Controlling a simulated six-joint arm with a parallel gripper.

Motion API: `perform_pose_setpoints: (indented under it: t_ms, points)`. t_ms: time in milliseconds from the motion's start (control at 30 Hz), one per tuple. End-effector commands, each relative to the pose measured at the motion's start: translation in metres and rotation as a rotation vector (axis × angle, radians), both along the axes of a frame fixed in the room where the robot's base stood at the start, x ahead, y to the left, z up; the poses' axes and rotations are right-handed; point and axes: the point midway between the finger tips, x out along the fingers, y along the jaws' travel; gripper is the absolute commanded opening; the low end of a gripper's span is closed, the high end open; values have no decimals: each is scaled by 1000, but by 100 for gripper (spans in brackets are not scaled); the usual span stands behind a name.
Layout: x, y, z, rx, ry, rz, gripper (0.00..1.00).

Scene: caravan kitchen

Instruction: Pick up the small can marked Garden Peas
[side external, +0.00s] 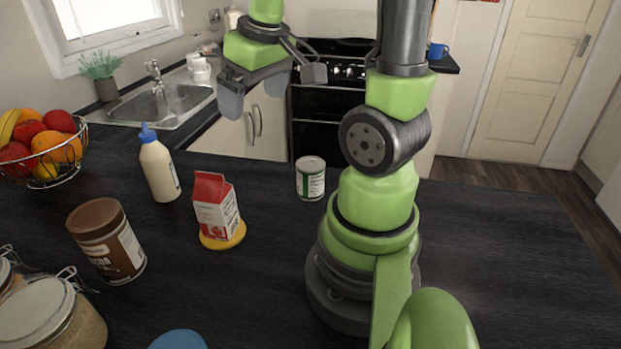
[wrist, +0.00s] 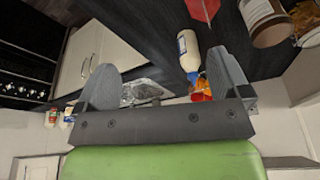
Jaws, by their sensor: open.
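A small can (side external: 310,178) with a pale top and a green and white label stands upright on the dark counter, just left of my arm's base in the side view. Its lettering is too small to read. My gripper (side external: 256,98) is up in the air, above and to the left of the can in that view, well apart from it. Its two grey fingers are spread with nothing between them; they also show in the wrist view (wrist: 162,62). I do not see the can in the wrist view.
A red and white carton (side external: 215,205) on a yellow base, a squeeze bottle (side external: 159,168) with a blue cap and a brown jar (side external: 108,243) stand left of the can. A fruit basket (side external: 42,150) is at far left. The counter around the can is clear.

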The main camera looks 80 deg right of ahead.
Motion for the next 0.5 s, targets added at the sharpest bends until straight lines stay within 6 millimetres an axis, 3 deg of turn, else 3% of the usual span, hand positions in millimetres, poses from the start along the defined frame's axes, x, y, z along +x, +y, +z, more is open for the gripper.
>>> perform_pose_setpoints:
  t_ms: [33,100,200,333,500]
  points:
    - [-5,-22,-17,7,61,-14,95]
    - [-14,-48,-38,12,128,-4,95]
    - [-31,-77,-67,37,200,12,95]
    - [-52,-98,-94,73,255,34,95]
    - [-63,-107,-112,95,278,52,95]
